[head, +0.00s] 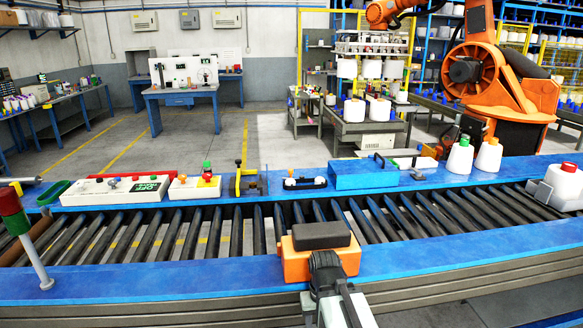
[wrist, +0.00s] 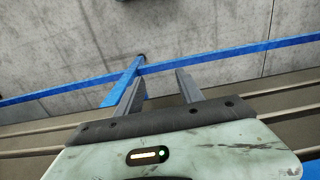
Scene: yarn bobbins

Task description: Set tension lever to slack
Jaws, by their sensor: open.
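A yellow upright bracket with a dark base (head: 245,182) stands on the far blue rail in the head view. It looks like the tension lever, but its handle is too small to read and its setting cannot be told. In the wrist view my gripper (wrist: 159,82) is open, with two grey fingers apart and nothing between them. The lever does not show in the wrist view. In the head view my arm reaches over the near side of the conveyor, well short of the bracket, and its fingers are hidden.
On the far blue rail (head: 455,178) stand a white control panel (head: 100,194), a small button box (head: 195,188), a black fixture with white knobs (head: 304,183), a blue case (head: 362,174) and white bottles (head: 460,158). A red-topped post (head: 35,255) stands at the near left. Dark rollers lie between.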

